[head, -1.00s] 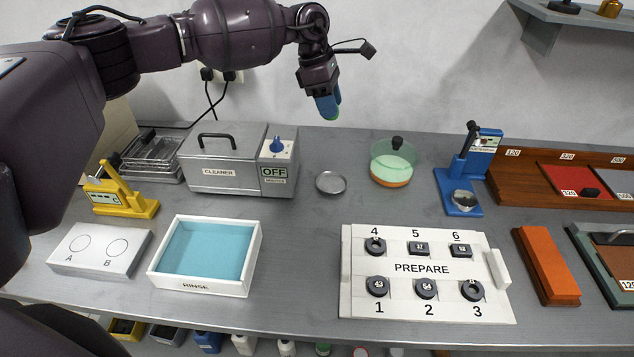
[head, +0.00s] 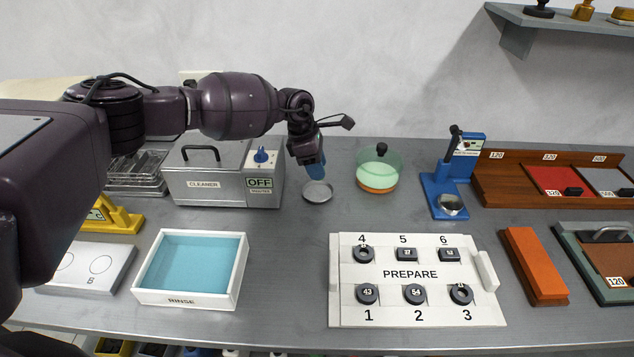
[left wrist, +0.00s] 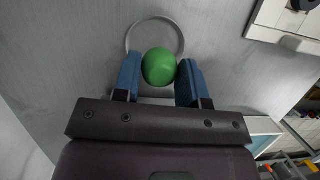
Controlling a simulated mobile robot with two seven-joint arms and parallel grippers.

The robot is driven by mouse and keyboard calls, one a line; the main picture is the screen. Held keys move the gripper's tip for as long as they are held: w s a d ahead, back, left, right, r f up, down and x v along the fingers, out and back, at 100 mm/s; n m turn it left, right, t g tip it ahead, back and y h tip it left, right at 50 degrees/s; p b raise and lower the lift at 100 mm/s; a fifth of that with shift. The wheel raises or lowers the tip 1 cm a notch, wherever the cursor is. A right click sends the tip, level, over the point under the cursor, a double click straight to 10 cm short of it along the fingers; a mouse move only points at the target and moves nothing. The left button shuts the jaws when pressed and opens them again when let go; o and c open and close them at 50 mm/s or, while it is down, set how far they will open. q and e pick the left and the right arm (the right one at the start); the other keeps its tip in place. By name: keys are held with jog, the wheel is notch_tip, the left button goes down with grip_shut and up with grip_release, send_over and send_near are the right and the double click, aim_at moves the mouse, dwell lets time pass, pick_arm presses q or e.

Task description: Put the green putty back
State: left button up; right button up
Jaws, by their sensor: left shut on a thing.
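The green putty (left wrist: 159,67) is a smooth round ball held between the blue fingers of my left gripper (left wrist: 160,80) in the left wrist view. In the head view my left gripper (head: 316,172) hangs just above the shallow round metal dish (head: 317,192), and the putty is hidden by the fingers there. The dish's rim also shows behind the ball in the left wrist view (left wrist: 155,18). The dish looks empty where I can see it. My right gripper is not in view.
The grey cleaner box (head: 209,180) stands left of the dish. A green glass bowl with a lid (head: 379,170) stands close on its right. A blue press (head: 447,185) is further right. The white PREPARE board (head: 410,316) and the RINSE tray (head: 190,300) are nearer the front.

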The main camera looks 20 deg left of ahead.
aim_at(317, 193)
pick_arm(q)
jog(key=shift+f, duration=0.8)
notch_tip(317, 193, down, 3)
jog(key=shift+f, duration=0.35)
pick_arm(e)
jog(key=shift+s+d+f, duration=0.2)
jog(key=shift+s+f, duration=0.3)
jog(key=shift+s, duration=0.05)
pick_arm(q)
jog(key=shift+f+b, duration=0.15)
jog(key=shift+b, duration=0.15)
